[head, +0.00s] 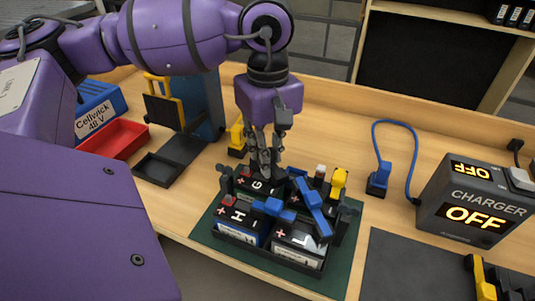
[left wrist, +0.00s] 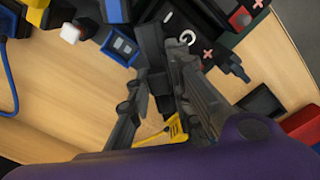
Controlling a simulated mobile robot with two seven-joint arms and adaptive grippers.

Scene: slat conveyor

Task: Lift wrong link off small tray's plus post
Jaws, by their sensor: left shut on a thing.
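A black tray (head: 222,236) on a green mat holds several lettered battery blocks, among them G (head: 246,184), H (head: 231,214) and one at the front right (head: 300,236). Blue links (head: 314,208) lie across the block tops. My left gripper (head: 265,170) points down over the tray's back, beside block G, which also shows in the left wrist view (left wrist: 188,38). Its fingers are shut on a dark piece (left wrist: 157,82), seemingly a black link. The fingers hide much of it, and I cannot tell whether it still touches a post. My right gripper is not in view.
A blue plug (head: 379,178) on a cord stands left of the charger (head: 470,205), which reads OFF. A red bin (head: 115,138) and an empty black tray (head: 157,170) are at left.

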